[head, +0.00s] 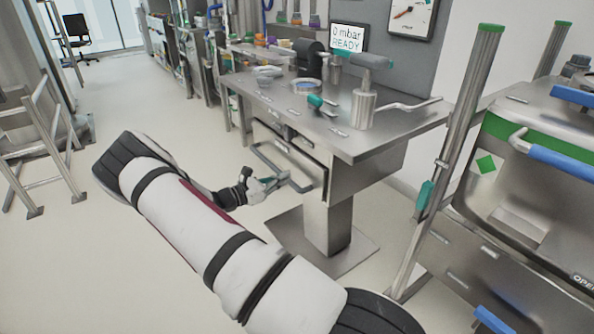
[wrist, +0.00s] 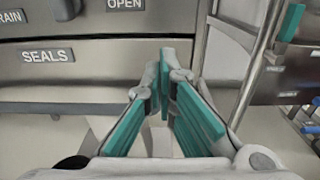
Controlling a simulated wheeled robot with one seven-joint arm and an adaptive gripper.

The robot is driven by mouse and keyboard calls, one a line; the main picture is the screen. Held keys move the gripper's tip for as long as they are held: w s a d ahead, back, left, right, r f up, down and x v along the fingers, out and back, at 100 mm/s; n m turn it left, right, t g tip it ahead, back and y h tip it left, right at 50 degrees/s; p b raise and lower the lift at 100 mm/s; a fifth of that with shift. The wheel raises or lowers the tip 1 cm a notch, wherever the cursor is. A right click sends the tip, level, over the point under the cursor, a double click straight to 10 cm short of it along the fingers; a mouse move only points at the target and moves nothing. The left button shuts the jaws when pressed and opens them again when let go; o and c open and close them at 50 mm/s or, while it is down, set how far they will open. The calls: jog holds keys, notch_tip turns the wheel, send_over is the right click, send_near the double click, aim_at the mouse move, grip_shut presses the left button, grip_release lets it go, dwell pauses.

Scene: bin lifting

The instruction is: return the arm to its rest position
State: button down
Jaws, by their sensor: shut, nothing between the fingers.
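My arm reaches from the lower right of the head view toward the middle. My gripper (head: 268,185) is at its far end, in front of the steel table's drawer handle; I cannot tell whether it touches it. In the wrist view my gripper (wrist: 166,85) shows teal finger pads that come together at the tips, with nothing between them. Behind the fingers is a metal drawer front with a "SEALS" label (wrist: 47,56).
The steel table (head: 375,140) carries a metal post-like device (head: 364,105) and several bowls. A steel bin station with a blue handle (head: 560,160) stands at the right. A metal frame (head: 40,140) stands at the left. The floor (head: 110,260) left of my arm is clear.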

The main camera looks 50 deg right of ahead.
jog(key=shift+v, duration=2.05)
jog(key=s+a+r+m+y, duration=1.1)
jog(key=s+a+r, duration=0.4)
jog(key=a+r, duration=0.3)
jog(key=s+a+r+m+t+y, duration=0.2)
jog(key=s+a+r+t+y, duration=0.1)
jog(key=s+a, duration=0.6)
jog(key=s+a+r+m+t+y, duration=0.2)
jog(key=s+a+r+t+y, duration=0.15)
jog(key=s+a, duration=0.6)
notch_tip(320, 180, up, 22)
jog(key=s+d+t+p, duration=0.1)
jog(key=t+p, duration=0.1)
jog(key=p, duration=1.8)
jog(key=shift+d+t+p, duration=0.35)
jog(key=shift+d+p, duration=0.05)
jog(key=shift+f, duration=0.15)
